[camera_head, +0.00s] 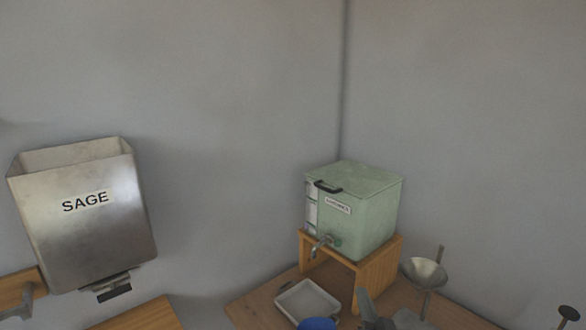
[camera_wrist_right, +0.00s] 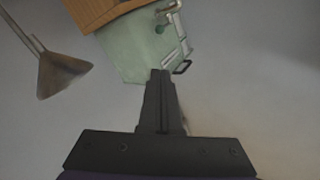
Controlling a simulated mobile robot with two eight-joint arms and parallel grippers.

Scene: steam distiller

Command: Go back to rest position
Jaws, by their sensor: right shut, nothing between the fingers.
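My right gripper (camera_head: 366,296) shows at the bottom edge of the head view, in front of the wooden stand. In the right wrist view its two dark fingers (camera_wrist_right: 160,76) are together with nothing between them. Beyond the fingertips in that view is the pale green box (camera_wrist_right: 140,50), appearing upside down. I cannot tell the exact gap between them. My left gripper is not in view.
The green box (camera_head: 368,212) with a tap stands on a wooden stand (camera_head: 378,272). A white tray (camera_head: 307,300) lies below the tap. A metal funnel (camera_head: 425,272) is to the right. A metal SAGE bin (camera_head: 85,225) is at left. Grey walls stand behind.

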